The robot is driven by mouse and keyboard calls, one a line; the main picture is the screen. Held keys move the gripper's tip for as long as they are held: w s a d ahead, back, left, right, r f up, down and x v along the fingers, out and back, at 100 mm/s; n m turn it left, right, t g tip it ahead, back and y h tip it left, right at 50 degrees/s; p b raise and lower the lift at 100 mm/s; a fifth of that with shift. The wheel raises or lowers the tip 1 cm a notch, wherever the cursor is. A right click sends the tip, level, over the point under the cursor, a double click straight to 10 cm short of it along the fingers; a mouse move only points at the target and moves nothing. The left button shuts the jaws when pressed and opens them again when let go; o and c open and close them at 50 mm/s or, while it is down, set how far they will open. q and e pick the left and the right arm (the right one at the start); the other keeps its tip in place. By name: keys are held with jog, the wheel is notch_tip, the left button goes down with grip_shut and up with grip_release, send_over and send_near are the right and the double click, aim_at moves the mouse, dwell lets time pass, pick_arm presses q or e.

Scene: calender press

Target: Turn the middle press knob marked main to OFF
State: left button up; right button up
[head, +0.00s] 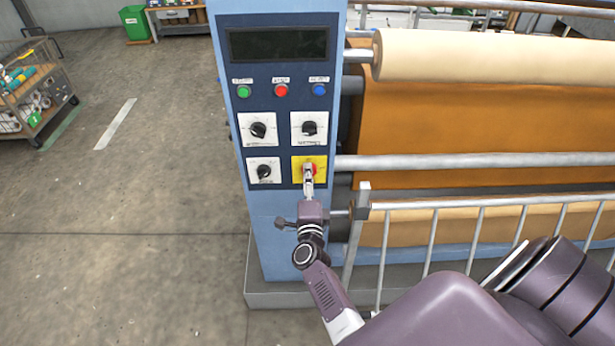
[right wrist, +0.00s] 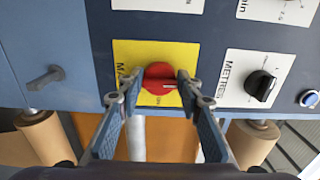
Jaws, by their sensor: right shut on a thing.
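The red main knob (head: 311,166) sits on a yellow plate (head: 298,179) at the lower right of the panel's knobs. In the right wrist view, the red knob (right wrist: 159,76) stands on the yellow plate (right wrist: 125,50), with part of the word MAIN at its left and ON just below. My right gripper (head: 308,173) reaches up to it from below. In the right wrist view, its fingertips (right wrist: 160,84) are on the left and right sides of the knob, shut on it. I cannot tell the knob's exact pointing direction. My left gripper is not in view.
The blue control panel (head: 283,220) holds several black knobs on white plates, including one (head: 309,128) directly above. Green, red and blue buttons sit under a dark display (head: 278,44). A metal railing (head: 434,235) and rollers (head: 480,55) lie to the right.

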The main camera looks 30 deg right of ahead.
jog(key=shift+d+r, duration=0.2)
dwell(0.3)
jog(key=o, duration=0.9)
jog(key=shift+o, duration=1.3)
jog(key=shift+w+f, duration=0.1)
jog(key=shift+f, duration=0.1)
